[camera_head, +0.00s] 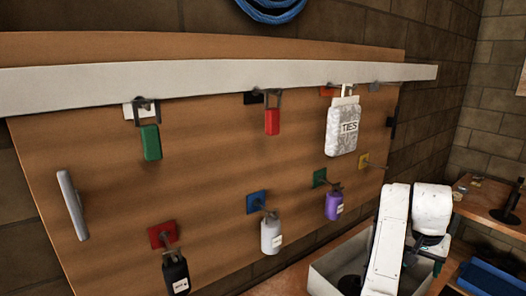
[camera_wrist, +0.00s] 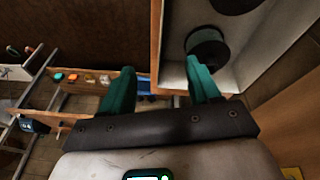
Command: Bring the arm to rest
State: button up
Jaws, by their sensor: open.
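My arm is at the lower right in the head view, its white links folded downward beside the wooden board (camera_head: 210,185). In the wrist view my gripper (camera_wrist: 161,84) shows two teal fingers spread apart with nothing between them. In the head view only a little teal of the gripper shows behind the white links, and its fingertips are hidden. The gripper is apart from the padlocks on the board.
Green (camera_head: 151,142), red (camera_head: 272,122), black (camera_head: 175,274), grey (camera_head: 271,236) and purple (camera_head: 333,205) padlocks and a TIES bag (camera_head: 342,128) hang on the board. A pale open box (camera_head: 325,276) holding dark round things stands near my arm; a bench (camera_head: 485,210) is right.

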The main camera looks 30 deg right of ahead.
jog(key=a+f+n+t+h, duration=0.15)
jog(key=a+f+n, duration=0.25)
jog(key=a, duration=0.4)
jog(key=a+f+n+t+y, duration=0.1)
jog(key=a+f+n+t, duration=0.1)
jog(key=a+f+n, duration=0.45)
jog(key=s+a+f+n+t+y, duration=0.1)
jog(key=s+a+n+y, duration=0.15)
jog(key=a, duration=0.75)
jog(key=s+a+f+n+t+y, duration=0.1)
jog(key=s+a, duration=0.2)
jog(key=a, duration=0.6)
jog(key=s+f+g+b, duration=0.2)
jog(key=s+f+b, duration=0.3)
jog(key=f, duration=0.3)
jog(key=s+f+g+b, duration=0.2)
jog(key=s+f+b, duration=0.3)
jog(key=f, duration=0.3)
jog(key=shift+s, duration=0.3)
jog(key=shift+d, duration=0.1)
